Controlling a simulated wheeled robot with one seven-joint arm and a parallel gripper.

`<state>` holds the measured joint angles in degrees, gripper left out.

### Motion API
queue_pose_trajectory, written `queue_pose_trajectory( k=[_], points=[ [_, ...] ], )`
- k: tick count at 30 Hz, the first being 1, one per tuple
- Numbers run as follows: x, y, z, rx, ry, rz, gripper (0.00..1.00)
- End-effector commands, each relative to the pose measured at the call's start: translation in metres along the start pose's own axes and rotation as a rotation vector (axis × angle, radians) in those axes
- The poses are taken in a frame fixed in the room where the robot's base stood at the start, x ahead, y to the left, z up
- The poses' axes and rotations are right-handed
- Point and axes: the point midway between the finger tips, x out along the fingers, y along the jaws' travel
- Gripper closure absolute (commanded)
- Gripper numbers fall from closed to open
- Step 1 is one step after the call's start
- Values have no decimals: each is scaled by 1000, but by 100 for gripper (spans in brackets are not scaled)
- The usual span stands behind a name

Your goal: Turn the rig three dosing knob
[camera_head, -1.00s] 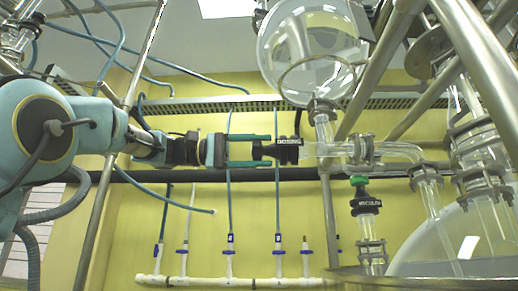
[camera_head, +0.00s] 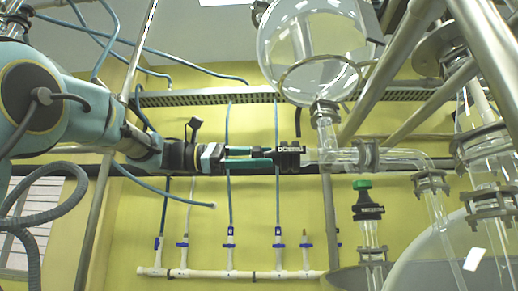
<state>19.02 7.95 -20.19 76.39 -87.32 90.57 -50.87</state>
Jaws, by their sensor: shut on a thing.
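The black dosing knob (camera_head: 289,157) sits at the left end of a horizontal glass arm, below a round glass flask (camera_head: 312,50). Its white DOSING lettering shows foreshortened. My gripper (camera_head: 271,157) reaches in from the left with two teal fingers and is shut on the knob. The fingers look close together in this view, one slightly above the other, with the gripper rolled about its long axis. The finger contact on the knob's far side is hidden.
A green-capped valve with a black label (camera_head: 368,207) stands below the glass arm. Metal frame tubes (camera_head: 395,70) and more glassware (camera_head: 490,160) fill the right. A white pipe manifold with blue taps (camera_head: 235,273) runs along the yellow wall behind.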

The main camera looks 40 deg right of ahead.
Motion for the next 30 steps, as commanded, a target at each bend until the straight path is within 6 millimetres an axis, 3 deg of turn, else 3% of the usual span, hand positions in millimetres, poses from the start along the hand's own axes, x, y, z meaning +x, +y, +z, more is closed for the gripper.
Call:
queue_pose_trajectory(
  k=[15, 30],
  points=[
    [0, 2, 2, -466, 2, -3, 94],
    [0, 0, -1, -680, 2, -2, 94]
  ],
)
